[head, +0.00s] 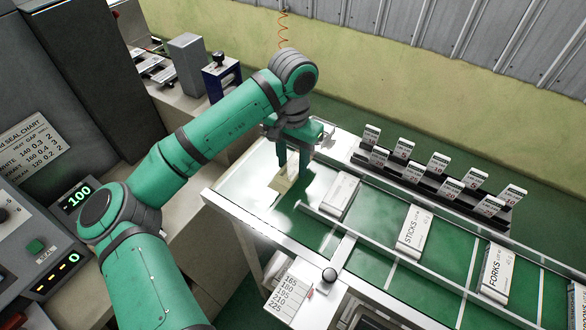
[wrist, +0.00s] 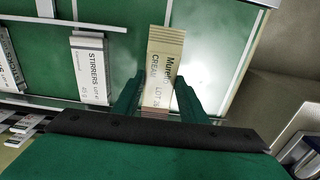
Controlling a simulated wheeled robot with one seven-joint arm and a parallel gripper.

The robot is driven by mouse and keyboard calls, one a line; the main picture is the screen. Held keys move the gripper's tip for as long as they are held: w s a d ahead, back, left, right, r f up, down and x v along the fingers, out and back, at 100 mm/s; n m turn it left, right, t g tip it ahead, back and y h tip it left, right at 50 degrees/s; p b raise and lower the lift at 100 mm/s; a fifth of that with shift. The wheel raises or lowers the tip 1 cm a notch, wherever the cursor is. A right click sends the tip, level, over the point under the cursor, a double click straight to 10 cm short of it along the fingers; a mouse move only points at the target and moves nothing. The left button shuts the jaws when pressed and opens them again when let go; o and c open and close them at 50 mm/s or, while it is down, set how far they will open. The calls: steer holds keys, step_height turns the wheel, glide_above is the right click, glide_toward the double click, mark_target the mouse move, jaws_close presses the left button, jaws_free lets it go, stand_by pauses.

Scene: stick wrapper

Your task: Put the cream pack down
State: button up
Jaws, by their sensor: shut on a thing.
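The cream pack (wrist: 160,75) is a flat cream-coloured pack with printed text, seen between my fingers in the wrist view. In the head view the cream pack (head: 283,181) shows below my fingertips, over the glossy left end of the green table (head: 240,187). My gripper (head: 292,172) is shut on it, and its two green fingers also show in the wrist view (wrist: 158,95). Whether the pack touches the surface I cannot tell. Part of it is hidden by the fingers.
A white pack (head: 341,194) lies just right of my gripper, with packs marked STICKS (head: 415,232) and FORKS (head: 496,272) farther right. White rails divide the table. A rack of small label cards (head: 440,175) stands along the back edge.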

mark_target(293, 164)
steer(key=shift+w+f, duration=0.35)
steer(key=shift+w+d+f, duration=0.1)
steer(key=shift+w+f, duration=0.05)
steer(key=shift+f, duration=1.6)
steer(key=shift+f, duration=0.15)
steer(key=o, duration=1.1)
